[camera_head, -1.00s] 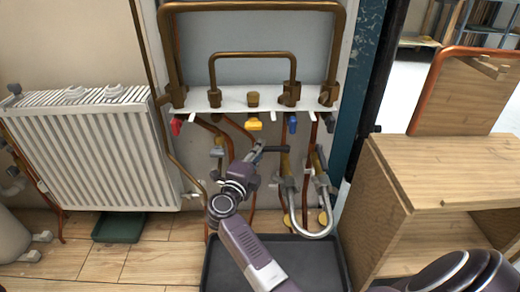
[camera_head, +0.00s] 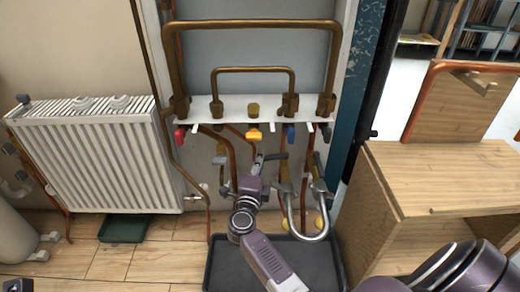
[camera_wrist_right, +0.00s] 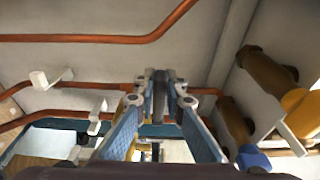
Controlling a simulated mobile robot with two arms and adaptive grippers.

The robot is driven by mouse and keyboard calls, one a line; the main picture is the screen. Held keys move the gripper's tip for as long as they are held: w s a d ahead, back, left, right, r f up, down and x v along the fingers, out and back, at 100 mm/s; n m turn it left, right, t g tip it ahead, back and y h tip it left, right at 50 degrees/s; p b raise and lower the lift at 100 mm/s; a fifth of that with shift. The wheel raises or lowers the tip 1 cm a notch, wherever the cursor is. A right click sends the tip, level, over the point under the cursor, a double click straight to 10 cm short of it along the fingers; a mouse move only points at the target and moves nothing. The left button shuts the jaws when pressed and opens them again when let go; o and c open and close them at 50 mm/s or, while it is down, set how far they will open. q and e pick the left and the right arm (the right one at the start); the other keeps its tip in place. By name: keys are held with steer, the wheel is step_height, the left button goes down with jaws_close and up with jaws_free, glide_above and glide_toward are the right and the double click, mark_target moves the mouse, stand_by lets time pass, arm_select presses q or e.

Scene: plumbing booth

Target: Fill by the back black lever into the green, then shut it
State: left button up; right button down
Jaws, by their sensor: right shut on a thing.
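Pipe valves with levers stand below the white manifold (camera_head: 246,112). A dark lever (camera_head: 275,156) lies level at the left end of the silver U-shaped hose (camera_head: 308,236). Another dark lever (camera_head: 319,166) is upright at the hose's right end. My right gripper (camera_head: 258,162) is at the level dark lever. In the right wrist view its fingers (camera_wrist_right: 160,90) are close together on a dark, narrow piece, seemingly that lever; the fingers hide most of it. A dark green tray (camera_head: 125,228) lies on the floor under the radiator. My left gripper is not in view.
Red (camera_head: 180,136), yellow (camera_head: 254,134) and blue (camera_head: 291,134) levers line the manifold's underside. A black tray (camera_head: 225,265) lies on the floor below. The white radiator (camera_head: 95,160) is at left, the wooden cabinet (camera_head: 430,175) at right. Copper pipes run close around the gripper.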

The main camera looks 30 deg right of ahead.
steer(key=shift+s+r+n+t+y+p, duration=0.3)
steer(key=shift+s+n+t+y+p, duration=0.25)
steer(key=shift+p, duration=0.45)
steer(key=shift+s+a+f+n+t+y+p, duration=0.1)
steer(key=shift+a+f+n+t+y+p, duration=0.1)
steer(key=shift+f+n+t+y+p, duration=0.25)
steer(key=shift+r, duration=0.15)
steer(key=c, duration=2)
jaws_free()
steer(key=shift+o, duration=0.2)
steer(key=shift+s, duration=0.1)
steer(key=v, duration=1.1)
steer(key=shift+s+a, duration=0.25)
steer(key=shift+s, duration=0.1)
steer(key=shift+r, duration=0.1)
